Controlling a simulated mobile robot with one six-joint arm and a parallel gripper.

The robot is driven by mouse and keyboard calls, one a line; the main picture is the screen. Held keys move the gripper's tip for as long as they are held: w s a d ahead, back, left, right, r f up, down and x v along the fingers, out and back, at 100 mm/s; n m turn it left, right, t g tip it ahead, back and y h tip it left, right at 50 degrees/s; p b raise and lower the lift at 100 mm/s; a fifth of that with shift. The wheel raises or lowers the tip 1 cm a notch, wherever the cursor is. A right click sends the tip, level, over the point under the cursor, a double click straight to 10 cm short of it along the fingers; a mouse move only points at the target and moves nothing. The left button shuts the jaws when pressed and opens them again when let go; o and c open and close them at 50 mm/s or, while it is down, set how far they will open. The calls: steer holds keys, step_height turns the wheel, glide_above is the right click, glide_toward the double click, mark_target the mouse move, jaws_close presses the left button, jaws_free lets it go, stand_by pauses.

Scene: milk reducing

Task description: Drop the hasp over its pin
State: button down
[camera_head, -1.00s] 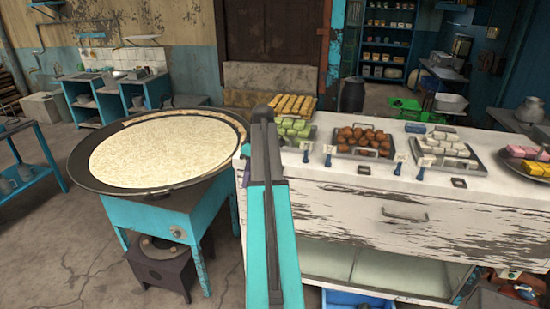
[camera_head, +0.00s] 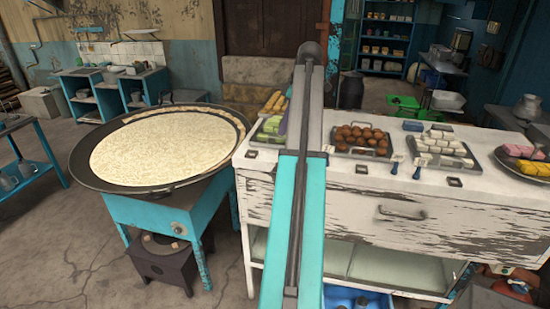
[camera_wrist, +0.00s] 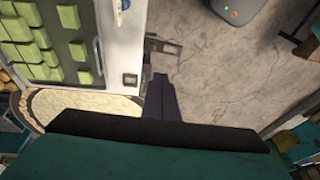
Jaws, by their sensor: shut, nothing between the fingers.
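A slotted metal plate that looks like the hasp (camera_wrist: 165,47) sticks out from the white counter's edge in the wrist view. It lies just above my gripper (camera_wrist: 160,76) in the picture. My gripper's dark fingers are shut with nothing between them. The fingertips appear apart from the hasp; the depth gap is hard to judge. I cannot make out the pin in either view. In the head view my arm rises in front of the counter and covers part of it, and I cannot clearly make out the gripper or hasp there.
The white counter (camera_head: 340,212) carries several sweet trays, one with green sweets, also seen in the wrist view (camera_wrist: 82,50). A wide pan of milk (camera_head: 75,172) stands left on a blue stand (camera_head: 150,215). Cracked floor (camera_wrist: 215,85) right of my fingers is open.

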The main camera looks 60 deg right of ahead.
steer(key=shift+f, duration=0.2)
steer(key=b, duration=0.6)
glide_above(275, 171)
steer(key=d, duration=0.1)
step_height(275, 171, down, 8)
steer(key=shift+w+r, duration=0.1)
steer(key=shift+a+f+p, duration=0.2)
steer(key=shift+f+p, duration=0.25)
steer(key=shift+f, duration=0.4)
steer(key=shift+a+f+p, duration=0.15)
steer(key=shift+f+p, duration=0.25)
steer(key=shift+f, duration=0.5)
steer(key=shift+a+f+p, duration=0.2)
steer(key=shift+f+p, duration=0.25)
steer(key=shift+f, duration=0.4)
steer(key=shift+a, duration=0.2)
steer(key=shift+d, duration=0.2)
steer(key=shift+f, duration=0.1)
